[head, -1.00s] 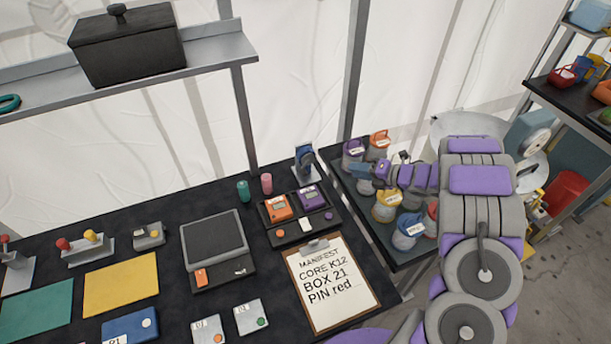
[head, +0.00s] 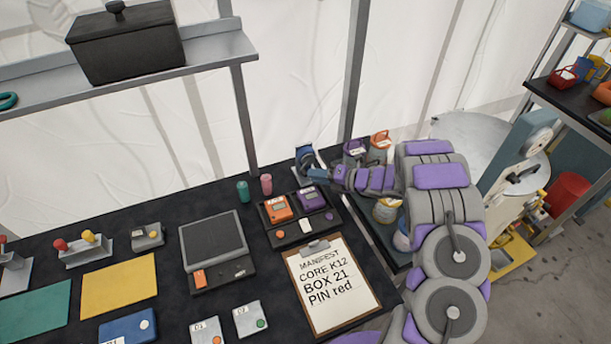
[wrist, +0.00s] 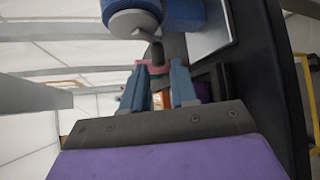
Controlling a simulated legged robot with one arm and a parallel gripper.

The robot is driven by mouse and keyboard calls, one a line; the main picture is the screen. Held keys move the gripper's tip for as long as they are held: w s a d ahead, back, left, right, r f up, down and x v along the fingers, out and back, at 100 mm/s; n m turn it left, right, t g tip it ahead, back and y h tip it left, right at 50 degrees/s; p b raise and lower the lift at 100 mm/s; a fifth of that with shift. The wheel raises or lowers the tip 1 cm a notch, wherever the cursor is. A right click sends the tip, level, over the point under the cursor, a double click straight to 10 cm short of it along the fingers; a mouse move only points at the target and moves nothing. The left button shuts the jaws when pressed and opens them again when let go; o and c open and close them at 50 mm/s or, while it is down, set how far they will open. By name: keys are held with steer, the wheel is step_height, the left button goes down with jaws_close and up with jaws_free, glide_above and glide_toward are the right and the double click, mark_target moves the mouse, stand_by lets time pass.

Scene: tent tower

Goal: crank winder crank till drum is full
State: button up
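The winder (head: 304,160) stands at the back right corner of the black table, with a dark blue drum on a grey stand. The wrist view shows its blue drum (wrist: 184,12) and grey hub at the top. A small grey crank arm (wrist: 154,43) runs down from the hub. My gripper (head: 319,172) is just right of the winder in the head view. In the wrist view my gripper (wrist: 159,66) has its two blue fingers apart, with nothing held between them. The crank's end is near the fingertips; I cannot tell whether they touch. How full the drum is cannot be told.
A tray (head: 270,236) with orange and purple boxes lies before the winder. Pink (head: 266,184) and teal (head: 243,191) cups stand to its left. A manifest clipboard (head: 375,309) lies in front. Jars crowd the side table (head: 388,248) under my arm.

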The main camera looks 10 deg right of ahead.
steer(key=shift+x, duration=2.35)
jaws_close()
